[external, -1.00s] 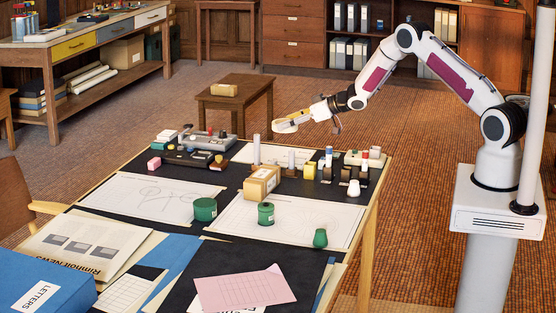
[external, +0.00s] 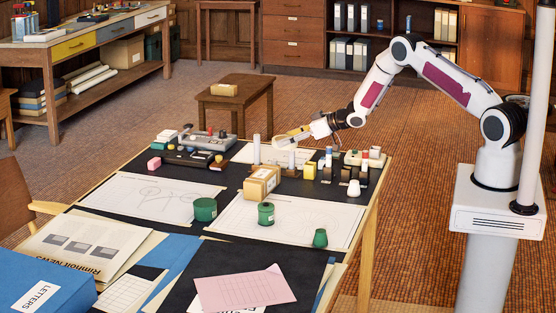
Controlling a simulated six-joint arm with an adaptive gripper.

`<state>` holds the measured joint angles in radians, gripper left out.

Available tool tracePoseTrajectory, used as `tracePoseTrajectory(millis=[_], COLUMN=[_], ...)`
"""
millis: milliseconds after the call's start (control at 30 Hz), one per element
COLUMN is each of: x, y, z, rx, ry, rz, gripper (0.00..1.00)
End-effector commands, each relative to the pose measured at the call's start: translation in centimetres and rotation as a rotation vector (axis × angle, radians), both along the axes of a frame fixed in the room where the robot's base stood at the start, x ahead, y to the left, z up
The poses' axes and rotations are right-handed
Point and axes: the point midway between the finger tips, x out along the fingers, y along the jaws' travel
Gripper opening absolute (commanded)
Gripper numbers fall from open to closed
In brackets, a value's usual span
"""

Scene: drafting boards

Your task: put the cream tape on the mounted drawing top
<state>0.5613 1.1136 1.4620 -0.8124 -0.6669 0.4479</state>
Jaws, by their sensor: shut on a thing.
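My gripper (external: 299,134) is shut on the cream tape (external: 281,142), a pale roll partly hidden by the fingers. It holds the tape above the back part of the drafting table, by the white posts. A back drawing sheet (external: 246,153) lies below, partly hidden by the things in front. A left drawing (external: 130,197) with faint curved lines and a right drawing (external: 300,233) lie flat on the dark table top. I cannot tell from this view which sheet is the mounted drawing, nor the exact gap under the tape.
A cardboard box (external: 260,184), green containers (external: 205,209) and a white cup (external: 354,188) stand around the drawings. Upright white posts (external: 256,150) and small blocks (external: 310,171) crowd the back right. A grey device (external: 206,142) sits at the back left.

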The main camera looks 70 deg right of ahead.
Motion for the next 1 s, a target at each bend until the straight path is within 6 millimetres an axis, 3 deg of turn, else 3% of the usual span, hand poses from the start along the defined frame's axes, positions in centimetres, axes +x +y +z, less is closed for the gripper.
tracePoseTrajectory(millis=[433,800,1000], x=[0.0,0.0,0.0], y=[0.0,0.0,0.0], z=[-0.4,-3.5,-3.9], rx=[0.000,0.000,-0.001], ry=[0.000,0.000,-0.001], rz=[0.000,0.000,0.000], gripper=[0.41,0.41,0.41])
